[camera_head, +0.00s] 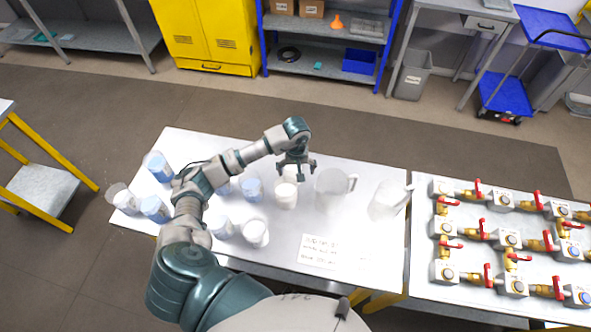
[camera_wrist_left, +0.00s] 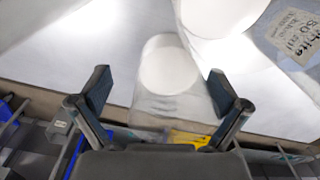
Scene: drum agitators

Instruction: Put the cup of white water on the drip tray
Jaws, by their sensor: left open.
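A cup of white liquid (camera_head: 286,196) stands on the steel table (camera_head: 378,240). Another white-filled cup (camera_head: 290,173) is partly hidden behind it, close to my left gripper (camera_head: 296,171). My left gripper is open above the far cup. In the left wrist view, a clear cup with a white top surface (camera_wrist_left: 168,72) lies between the spread fingers (camera_wrist_left: 158,80), with no clear contact. A second white cup (camera_wrist_left: 215,14) is just beyond it. I cannot make out a drip tray for certain. My right gripper is not in view.
Several blue and white cups, including a blue one (camera_head: 159,168) and white ones (camera_head: 255,233), stand left and front. Two clear jugs (camera_head: 334,188) (camera_head: 388,200) stand right of the gripper. A printed sheet (camera_head: 319,251) lies in front. A valve panel (camera_head: 510,240) is at right.

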